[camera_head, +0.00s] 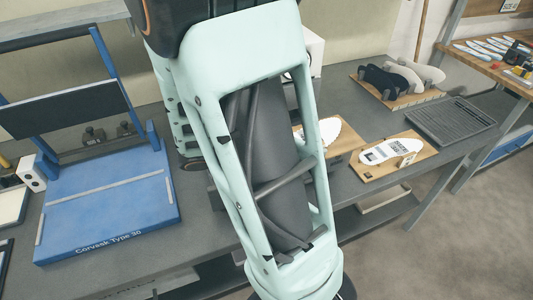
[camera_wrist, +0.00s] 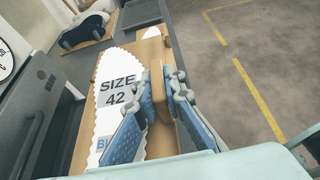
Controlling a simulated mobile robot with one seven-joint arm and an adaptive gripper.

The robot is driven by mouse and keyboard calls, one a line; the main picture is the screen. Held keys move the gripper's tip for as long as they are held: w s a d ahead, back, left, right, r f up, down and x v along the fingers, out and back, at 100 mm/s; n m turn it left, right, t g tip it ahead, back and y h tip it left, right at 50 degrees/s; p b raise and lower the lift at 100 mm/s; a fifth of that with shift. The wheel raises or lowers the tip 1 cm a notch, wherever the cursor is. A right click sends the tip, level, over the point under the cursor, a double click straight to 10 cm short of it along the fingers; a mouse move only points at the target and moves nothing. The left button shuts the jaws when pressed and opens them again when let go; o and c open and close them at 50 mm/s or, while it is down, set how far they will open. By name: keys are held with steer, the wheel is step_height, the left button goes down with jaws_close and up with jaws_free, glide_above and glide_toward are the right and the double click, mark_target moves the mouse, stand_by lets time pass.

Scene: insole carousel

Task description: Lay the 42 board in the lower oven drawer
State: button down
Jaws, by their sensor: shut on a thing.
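The 42 board (camera_wrist: 88,120) is a wooden board with a white, scalloped-edged insole shape printed "SIZE 42". My gripper (camera_wrist: 158,104), with blue pads, is shut on the board's upright wooden grip (camera_wrist: 159,92). In the head view the board (camera_head: 340,162) shows partly behind my arm, which hides my gripper there. A dark grey front panel (camera_wrist: 40,95) stands close at the left of the board in the wrist view. It looks like part of the oven, with a round white dial (camera_wrist: 5,62) beside it. I cannot tell which drawer is which or whether one is open.
A second wooden board (camera_head: 408,172) with a white insole shape lies on the grey bench to the right. Behind it are a rack of dark and white forms (camera_head: 400,103) and a ribbed grey tray (camera_head: 452,122). A blue press (camera_head: 110,215) stands at the left.

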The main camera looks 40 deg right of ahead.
steer(key=w+f, duration=0.1)
steer(key=w, duration=0.1)
steer(key=w+f, duration=0.1)
steer(key=w, duration=0.2)
steer(key=w+f, duration=0.1)
steer(key=w, duration=0.2)
steer(key=shift+a+f, duration=0.15)
steer(key=shift+f, duration=0.2)
steer(key=w+f, duration=0.3)
steer(key=f, duration=0.1)
steer(key=shift+w+a+f, duration=0.1)
steer(key=shift+w+f, duration=0.15)
steer(key=shift+w, duration=0.15)
steer(key=shift+w+f, duration=0.5)
steer(key=shift+f, duration=0.15)
steer(key=shift+f+p, duration=0.35)
steer(key=shift+f, duration=1.2)
steer(key=shift+f, duration=0.2)
steer(key=c, duration=2)
jaws_free()
steer(key=shift+r, duration=0.15)
